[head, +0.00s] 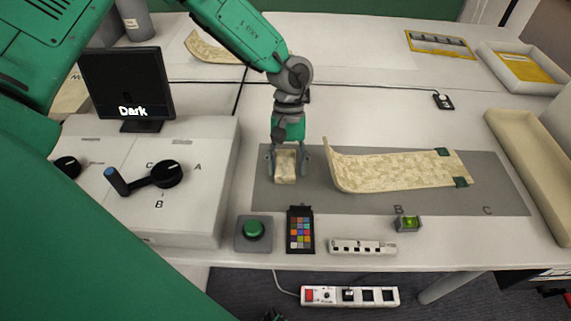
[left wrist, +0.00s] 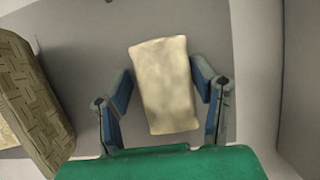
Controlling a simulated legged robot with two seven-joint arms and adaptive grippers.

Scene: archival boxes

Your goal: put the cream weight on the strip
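The cream weight (head: 286,167) is a small pale block at the left end of the grey mat. My left gripper (head: 286,174) points down over it, with one finger on each side. The fingers look spread wider than the block in the head view. In the left wrist view the weight (left wrist: 165,86) lies between the blue-padded fingers; firm contact is not clear. The strip (head: 395,170) is a cream patterned sheet on the mat, right of the gripper. Its left end curls up; dark green pieces sit on its right corners. My right gripper is not in view.
The grey mat (head: 270,200) carries letters B and C. Along the table's front are a green button (head: 253,229), a colour chart (head: 300,229), a white bar (head: 362,247) and a green level (head: 407,223). A control box with a crank (head: 150,180) stands left; a cream tray (head: 530,165) right.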

